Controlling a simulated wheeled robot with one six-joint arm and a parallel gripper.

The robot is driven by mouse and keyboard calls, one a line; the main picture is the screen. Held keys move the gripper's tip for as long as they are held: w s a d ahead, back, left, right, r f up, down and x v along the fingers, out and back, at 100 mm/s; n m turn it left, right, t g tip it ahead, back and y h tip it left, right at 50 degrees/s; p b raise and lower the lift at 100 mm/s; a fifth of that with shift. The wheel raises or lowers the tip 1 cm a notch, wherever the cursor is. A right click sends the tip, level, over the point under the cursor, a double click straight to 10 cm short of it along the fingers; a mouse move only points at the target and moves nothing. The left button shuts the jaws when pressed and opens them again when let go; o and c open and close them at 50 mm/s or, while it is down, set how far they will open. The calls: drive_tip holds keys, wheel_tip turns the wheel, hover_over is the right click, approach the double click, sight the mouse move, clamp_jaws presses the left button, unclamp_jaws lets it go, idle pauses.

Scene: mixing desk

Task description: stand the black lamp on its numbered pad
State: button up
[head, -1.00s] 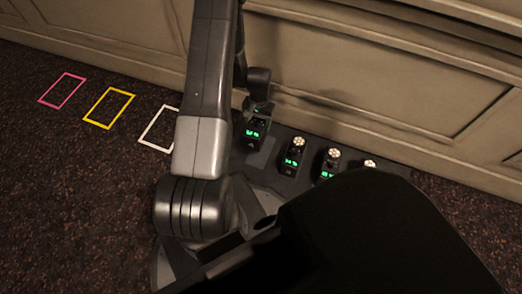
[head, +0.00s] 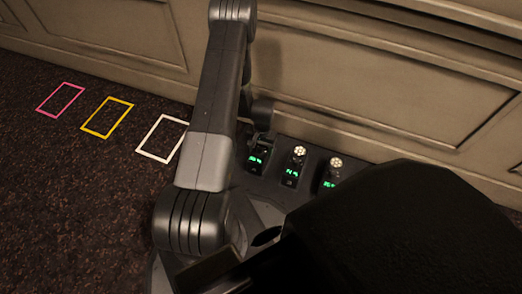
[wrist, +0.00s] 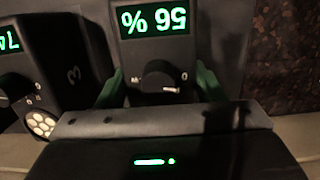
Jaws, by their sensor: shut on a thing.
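The held black lamp (head: 256,160) is dark and boxy, with a green display. In the wrist view the lamp (wrist: 158,55) reads "56 %" upside down above a round knob. My gripper (head: 262,136) is shut on it, with green fingers on both sides of the knob in the wrist view. The lamp appears upright, at the left end of a row on a dark board (head: 268,197). Whether its base touches the board cannot be told. Its pad is hidden beneath or behind it.
Two similar lamps (head: 293,167) (head: 330,175) stand to its right. Pink (head: 60,98), yellow (head: 106,117) and white (head: 161,139) outlines lie left. A panelled wall (head: 380,95) is behind.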

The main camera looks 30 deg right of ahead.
drive_tip(key=shift+f, duration=0.15)
drive_tip(key=o, duration=1.7)
wheel_tip(320, 180, up, 12)
drive_tip(key=w+d+p, duration=0.1)
drive_tip(key=p, duration=0.3)
drive_tip(key=shift+d, duration=0.1)
